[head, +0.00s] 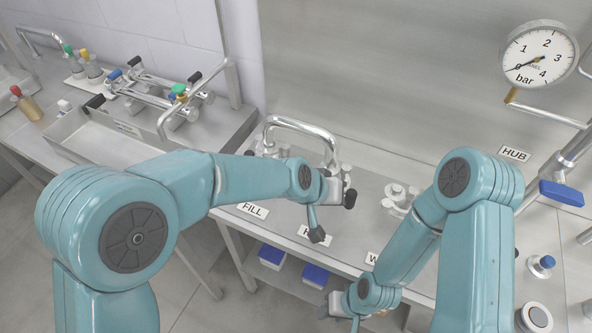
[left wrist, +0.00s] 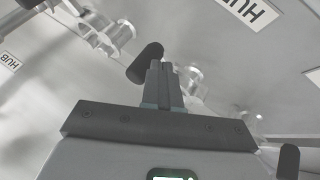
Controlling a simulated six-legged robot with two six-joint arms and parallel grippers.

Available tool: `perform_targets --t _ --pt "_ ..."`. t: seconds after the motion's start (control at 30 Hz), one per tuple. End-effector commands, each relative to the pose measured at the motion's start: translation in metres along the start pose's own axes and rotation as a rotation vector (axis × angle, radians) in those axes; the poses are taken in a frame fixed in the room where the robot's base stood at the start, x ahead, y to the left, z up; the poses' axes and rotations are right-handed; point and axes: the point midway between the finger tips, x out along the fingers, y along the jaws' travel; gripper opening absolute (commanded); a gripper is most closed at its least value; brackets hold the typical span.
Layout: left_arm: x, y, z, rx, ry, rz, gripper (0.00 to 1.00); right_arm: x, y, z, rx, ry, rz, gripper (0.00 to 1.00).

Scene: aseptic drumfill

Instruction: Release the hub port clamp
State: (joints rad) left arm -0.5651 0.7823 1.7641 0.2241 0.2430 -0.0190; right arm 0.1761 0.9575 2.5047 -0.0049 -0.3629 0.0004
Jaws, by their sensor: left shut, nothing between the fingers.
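My left gripper (head: 341,191) is over the bench beside the steel pipe loop, its fingers partly hidden in the head view. In the left wrist view its narrow fingers (left wrist: 160,68) are together with nothing between them. A black rounded handle (left wrist: 147,62) lies right beside the fingertips; I cannot tell whether they touch. It is likely the hub port clamp's lever; the clamp body is mostly hidden. Metal fittings (left wrist: 187,75) show behind the fingers. My right gripper (head: 335,304) is low at the bench's front edge, its fingers unclear.
A bent steel pipe (head: 300,122) rises behind my left gripper. A pressure gauge (head: 540,55) hangs at upper right. A steel tray (head: 115,130) is at left. Blue-lidded boxes (head: 315,275) sit below.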

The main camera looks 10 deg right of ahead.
Motion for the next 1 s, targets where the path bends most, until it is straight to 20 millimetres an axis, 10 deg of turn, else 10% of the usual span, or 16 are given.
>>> perform_targets --t 1.0 --pt "0.006 0.013 0.004 0.005 -0.004 0.003 0.0 0.0 0.0 0.0 0.0 0.0 0.0 0.43"
